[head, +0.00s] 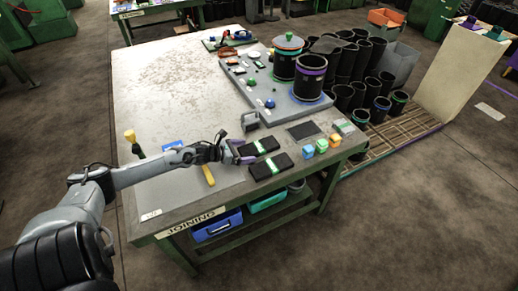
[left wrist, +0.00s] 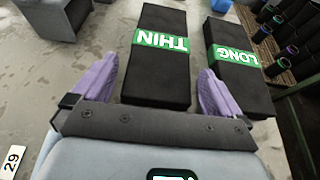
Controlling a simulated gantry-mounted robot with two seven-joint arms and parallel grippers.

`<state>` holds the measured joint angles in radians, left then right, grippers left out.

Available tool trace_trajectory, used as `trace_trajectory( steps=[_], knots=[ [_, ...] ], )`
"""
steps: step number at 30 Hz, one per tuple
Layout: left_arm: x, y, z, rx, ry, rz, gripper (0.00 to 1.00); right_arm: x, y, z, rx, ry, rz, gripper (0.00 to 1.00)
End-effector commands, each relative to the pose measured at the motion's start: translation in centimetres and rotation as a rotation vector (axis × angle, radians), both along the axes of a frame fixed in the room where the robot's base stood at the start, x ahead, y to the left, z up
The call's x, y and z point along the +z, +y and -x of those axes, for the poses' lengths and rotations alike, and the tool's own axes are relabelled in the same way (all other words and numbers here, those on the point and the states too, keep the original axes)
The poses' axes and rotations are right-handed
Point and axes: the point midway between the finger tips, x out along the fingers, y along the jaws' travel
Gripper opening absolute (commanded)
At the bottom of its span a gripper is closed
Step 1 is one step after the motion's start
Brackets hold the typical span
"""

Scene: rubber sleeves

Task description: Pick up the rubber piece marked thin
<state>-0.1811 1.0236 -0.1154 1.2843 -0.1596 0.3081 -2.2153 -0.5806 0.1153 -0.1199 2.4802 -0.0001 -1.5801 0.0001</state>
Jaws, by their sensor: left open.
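The rubber piece marked thin (left wrist: 158,78) is a black block with a green label reading THIN. It lies flat on the workbench and is the farther of two black pieces in the head view (head: 259,147). My left gripper (head: 239,153) is open at its near end. In the left wrist view its purple fingers (left wrist: 157,78) stand on either side of the thin piece, with nothing gripped; contact cannot be told. A similar piece labelled LONG (left wrist: 236,58) lies to the right, beyond the right finger. It also shows in the head view (head: 271,166). My right gripper is not in view.
Small coloured cubes (head: 321,146) sit to the right near the bench edge. A grey board (head: 290,110) with black sleeves is farther back. The bench's left side (head: 170,90) is mostly clear.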

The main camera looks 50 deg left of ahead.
Motion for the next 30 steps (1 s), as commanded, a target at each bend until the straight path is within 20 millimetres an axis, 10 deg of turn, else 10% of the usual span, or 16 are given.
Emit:
trace_trajectory(
  steps=[13, 30],
  knots=[
    [0.0, 0.0, 0.0, 0.0, 0.0, 0.0, 0.43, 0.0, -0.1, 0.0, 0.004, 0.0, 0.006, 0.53],
    [2.5, 0.1, 0.0, -0.002, -0.004, -0.004, 0.43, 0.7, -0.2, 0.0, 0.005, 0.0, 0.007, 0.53]
  ],
)
